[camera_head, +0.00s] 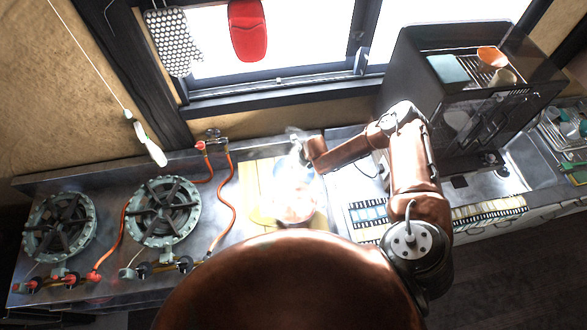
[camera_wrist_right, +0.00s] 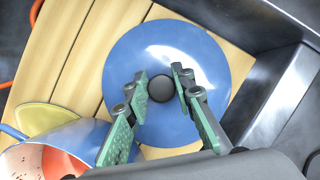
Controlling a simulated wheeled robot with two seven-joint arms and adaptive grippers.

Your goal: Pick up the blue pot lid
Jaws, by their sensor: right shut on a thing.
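The blue pot lid (camera_wrist_right: 205,60) is a round blue disc with a dark round knob (camera_wrist_right: 161,88), seen from above in the right wrist view over a light wooden board (camera_wrist_right: 75,60). My right gripper (camera_wrist_right: 159,78) has its green-padded fingers on either side of the knob and is shut on it. In the head view my right gripper (camera_head: 299,142) is above the board, and the lid there is washed out by glare. A blue pot (camera_wrist_right: 78,135) with a pale speckled inside is at lower left in the wrist view, beside the lid. My left gripper is not in view.
Two gas burners (camera_head: 163,211) with red hoses stand left of the board. A dark cabinet or oven (camera_head: 455,100) with dishes on top stands at right, near a sink. A metal edge (camera_wrist_right: 270,105) runs close to the lid's right side. A window is behind.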

